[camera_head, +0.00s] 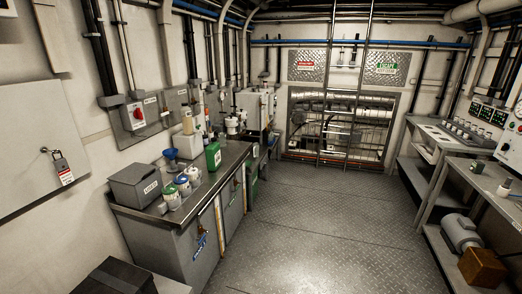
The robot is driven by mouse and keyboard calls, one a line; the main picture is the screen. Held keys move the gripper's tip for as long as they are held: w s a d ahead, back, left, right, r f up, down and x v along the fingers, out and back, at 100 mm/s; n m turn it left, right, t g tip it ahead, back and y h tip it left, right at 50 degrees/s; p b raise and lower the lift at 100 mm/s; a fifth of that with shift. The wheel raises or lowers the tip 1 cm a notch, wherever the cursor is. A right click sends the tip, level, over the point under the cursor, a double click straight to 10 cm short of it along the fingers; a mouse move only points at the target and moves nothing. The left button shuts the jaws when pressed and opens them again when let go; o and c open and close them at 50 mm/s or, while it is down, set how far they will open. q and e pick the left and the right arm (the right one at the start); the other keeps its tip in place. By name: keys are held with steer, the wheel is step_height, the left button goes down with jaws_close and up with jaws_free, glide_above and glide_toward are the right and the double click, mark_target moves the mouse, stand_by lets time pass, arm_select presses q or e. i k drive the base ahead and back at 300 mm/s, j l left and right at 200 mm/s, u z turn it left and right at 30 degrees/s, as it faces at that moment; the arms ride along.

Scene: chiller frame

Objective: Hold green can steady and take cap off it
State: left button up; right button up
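A green can (211,154) stands upright on the metal counter (225,166) along the left wall. It has a pale label facing the room. The top of the can is too small to make out the cap clearly. Neither of my grippers is in view, and nothing is seen touching the can.
Near the can stand a blue funnel (171,154), several small jars with coloured lids and a grey box (136,186). A dark box (115,276) is at the bottom left. A bench (430,139) lines the right wall. The floor (310,215) between is clear.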

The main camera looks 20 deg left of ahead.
mark_target(212, 151)
steer(key=i+l+u, duration=0.2)
steer(key=i, duration=0.55)
steer(key=i+l+u, duration=0.1)
steer(key=i+u, duration=0.3)
steer(key=i+l+u, duration=0.2)
steer(key=i+u, duration=0.15)
steer(key=i+l+u, duration=0.65)
steer(key=u, duration=0.15)
steer(key=i+l+u, duration=0.2)
steer(key=l, duration=0.2)
steer(key=i+l+u, duration=0.2)
steer(key=l, duration=0.2)
steer(key=l+u, duration=0.25)
steer(key=l, duration=0.2)
